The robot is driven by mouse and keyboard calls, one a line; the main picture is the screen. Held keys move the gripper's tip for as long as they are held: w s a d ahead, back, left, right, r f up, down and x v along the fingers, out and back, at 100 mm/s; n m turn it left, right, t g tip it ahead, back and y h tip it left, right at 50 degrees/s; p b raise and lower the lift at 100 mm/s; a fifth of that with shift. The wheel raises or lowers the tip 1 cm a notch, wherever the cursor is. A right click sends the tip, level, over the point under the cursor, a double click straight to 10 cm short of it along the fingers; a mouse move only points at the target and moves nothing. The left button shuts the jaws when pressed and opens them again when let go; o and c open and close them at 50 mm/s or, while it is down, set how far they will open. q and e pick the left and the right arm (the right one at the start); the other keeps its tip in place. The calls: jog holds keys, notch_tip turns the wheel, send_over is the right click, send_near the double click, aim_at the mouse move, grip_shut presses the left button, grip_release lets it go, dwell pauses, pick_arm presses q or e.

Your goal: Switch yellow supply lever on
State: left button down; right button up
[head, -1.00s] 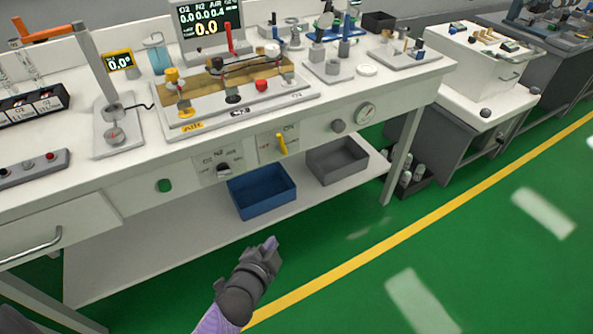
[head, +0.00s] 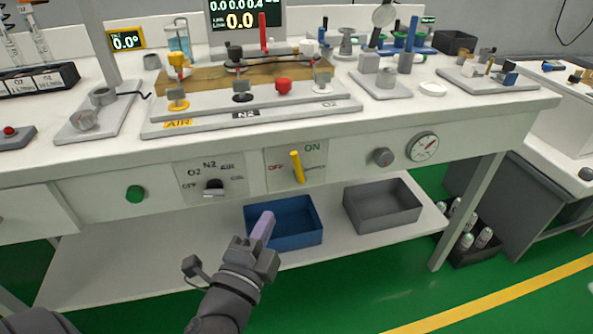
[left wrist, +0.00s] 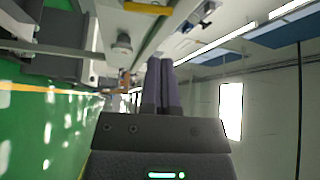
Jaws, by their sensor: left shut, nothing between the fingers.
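The yellow supply lever (head: 297,167) sits on a pale plate (head: 276,182) on the bench's front panel. Its handle points up and leans slightly left, between a red OFF at the left and a green ON at the upper right. My left gripper (head: 264,224) is shut and empty, below and left of the lever and apart from it. It appears in front of the blue bin. In the left wrist view the shut fingers (left wrist: 160,80) point ahead, with a yellow piece at the top edge that I cannot identify for sure. My right gripper is out of view.
A selector knob (head: 214,187) is left of the lever, a green button (head: 134,194) farther left. A grey knob (head: 383,157) and pressure gauge (head: 422,147) are at the right. A blue bin (head: 311,238) and grey bin (head: 382,214) stand on the lower shelf.

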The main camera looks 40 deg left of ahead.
aim_at(295, 163)
pick_arm(q)
jog(key=x, duration=1)
jog(key=shift+w, duration=0.2)
jog(key=shift+w+a+r, duration=0.1)
jog(key=shift+w+a, duration=0.1)
jog(key=shift+w, duration=0.35)
